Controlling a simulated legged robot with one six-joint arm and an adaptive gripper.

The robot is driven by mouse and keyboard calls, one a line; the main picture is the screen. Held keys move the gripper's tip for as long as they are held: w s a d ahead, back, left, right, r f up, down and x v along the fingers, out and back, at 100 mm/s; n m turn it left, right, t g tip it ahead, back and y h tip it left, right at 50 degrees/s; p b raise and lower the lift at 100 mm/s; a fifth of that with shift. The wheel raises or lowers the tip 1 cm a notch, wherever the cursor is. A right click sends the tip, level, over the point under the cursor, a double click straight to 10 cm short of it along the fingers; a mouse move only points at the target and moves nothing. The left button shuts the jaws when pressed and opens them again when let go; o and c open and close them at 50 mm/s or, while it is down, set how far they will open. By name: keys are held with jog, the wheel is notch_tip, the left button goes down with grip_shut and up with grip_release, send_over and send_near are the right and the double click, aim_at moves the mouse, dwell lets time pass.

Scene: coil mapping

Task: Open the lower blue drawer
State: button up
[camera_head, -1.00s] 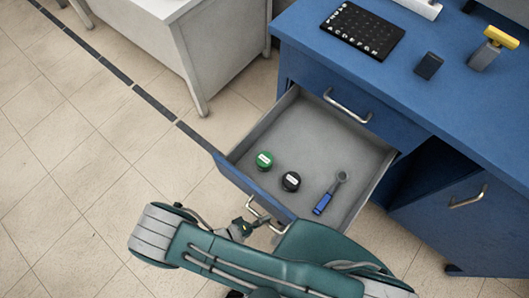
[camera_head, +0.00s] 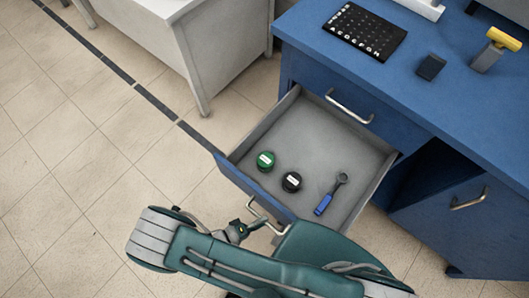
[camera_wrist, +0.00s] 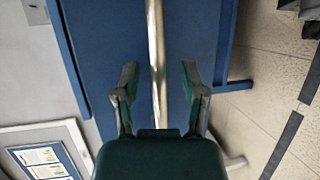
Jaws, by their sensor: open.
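The lower blue drawer (camera_head: 262,187) stands pulled well out of the blue desk, its grey inside in plain view. Its metal handle (camera_head: 264,217) is on the drawer front. My gripper (camera_head: 243,229) is close to that handle in the head view, partly hidden by my own arm. In the wrist view my gripper (camera_wrist: 160,85) is open, with one finger on each side of the handle bar (camera_wrist: 156,45). There are gaps between the fingers and the bar. Inside the drawer lie a green-topped round container (camera_head: 265,161), a black one (camera_head: 291,182) and a blue-handled tool (camera_head: 331,195).
The upper drawer with its handle (camera_head: 349,107) is shut. A cabinet door (camera_head: 440,205) is at the right. A black lettered board (camera_head: 364,31), a small dark block (camera_head: 430,67) and a yellow-topped tool (camera_head: 494,48) are on the desk. Tiled floor at left is clear.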

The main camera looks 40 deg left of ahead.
jog(key=v, duration=1.1)
jog(key=shift+w+f, duration=0.1)
jog(key=shift+f, duration=0.05)
